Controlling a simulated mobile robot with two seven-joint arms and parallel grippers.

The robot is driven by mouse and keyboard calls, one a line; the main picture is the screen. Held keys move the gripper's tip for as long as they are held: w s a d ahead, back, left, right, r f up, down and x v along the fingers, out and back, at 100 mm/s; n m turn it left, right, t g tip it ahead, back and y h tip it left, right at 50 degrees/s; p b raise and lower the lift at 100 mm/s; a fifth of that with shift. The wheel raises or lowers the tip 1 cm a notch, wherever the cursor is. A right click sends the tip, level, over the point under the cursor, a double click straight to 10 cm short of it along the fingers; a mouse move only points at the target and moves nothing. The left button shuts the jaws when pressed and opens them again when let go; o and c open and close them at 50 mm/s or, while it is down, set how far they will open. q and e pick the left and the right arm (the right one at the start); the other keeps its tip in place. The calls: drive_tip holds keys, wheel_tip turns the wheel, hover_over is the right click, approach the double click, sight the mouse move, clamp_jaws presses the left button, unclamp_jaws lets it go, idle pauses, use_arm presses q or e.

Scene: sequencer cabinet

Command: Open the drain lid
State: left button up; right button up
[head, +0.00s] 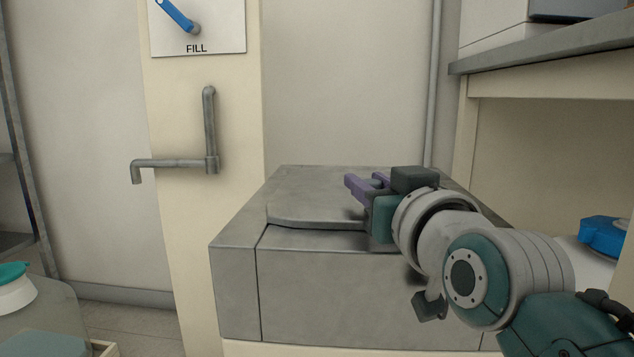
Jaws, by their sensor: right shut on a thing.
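The drain lid (315,204) is a flat grey metal plate on top of a grey metal box (335,290). Its front edge shows above a dark gap along the box's top. Whether it is raised at all is hard to tell. My right gripper (366,187) has purple fingers and is at the lid's right part, coming in from the right. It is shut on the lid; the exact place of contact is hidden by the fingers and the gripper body. My left gripper is not in view.
A bent grey pipe spout (180,163) is on the cream column at left, below a FILL panel (205,30) with a blue lever (176,14). A grey shelf (550,50) overhangs at right. A blue object (605,237) is at the right edge. The space above the lid is clear.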

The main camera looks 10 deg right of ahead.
clamp_jaws()
idle(0.8)
